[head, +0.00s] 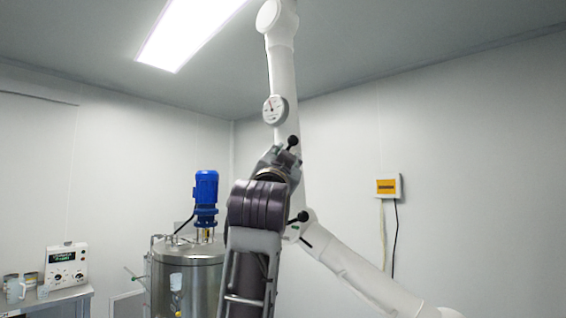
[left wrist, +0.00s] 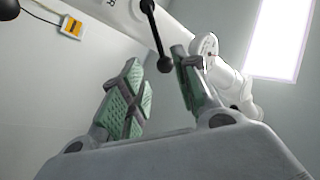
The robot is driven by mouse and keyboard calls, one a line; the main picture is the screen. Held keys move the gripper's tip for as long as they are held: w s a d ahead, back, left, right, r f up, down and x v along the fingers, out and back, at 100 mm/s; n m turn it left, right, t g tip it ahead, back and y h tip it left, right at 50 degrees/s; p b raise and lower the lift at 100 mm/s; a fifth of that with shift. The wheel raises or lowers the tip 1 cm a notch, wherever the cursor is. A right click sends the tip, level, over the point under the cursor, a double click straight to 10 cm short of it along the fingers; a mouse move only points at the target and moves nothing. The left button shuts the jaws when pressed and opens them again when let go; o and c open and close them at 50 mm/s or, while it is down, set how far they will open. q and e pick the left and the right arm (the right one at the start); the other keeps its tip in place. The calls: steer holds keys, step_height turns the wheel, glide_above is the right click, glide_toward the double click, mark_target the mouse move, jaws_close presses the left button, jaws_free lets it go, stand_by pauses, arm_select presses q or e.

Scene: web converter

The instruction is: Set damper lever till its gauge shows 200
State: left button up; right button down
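A round white gauge (head: 274,110) with a reddish needle sits on a white jointed arm (head: 283,72); its numbers are too small to read. It also shows at an angle in the left wrist view (left wrist: 207,46). A black ball-ended lever (head: 293,142) stands just below the gauge. In the left wrist view, a black lever (left wrist: 157,35) reaches down between the finger tips, its ball close to them. My left gripper (left wrist: 160,80) has green-padded fingers spread apart, with a gap around the ball. In the head view it (head: 281,158) is partly hidden behind its own wrist. My right gripper is out of view.
Another black ball lever (head: 302,217) stands at a lower joint of the white arm. A steel tank (head: 187,280) with a blue motor (head: 206,190) stands at left. A yellow-fronted wall box (head: 388,186) hangs at right. An instrument (head: 67,265) sits at far left.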

arm_select(q)
steer(key=shift+s+f, duration=0.25)
steer(key=shift+s, duration=0.45)
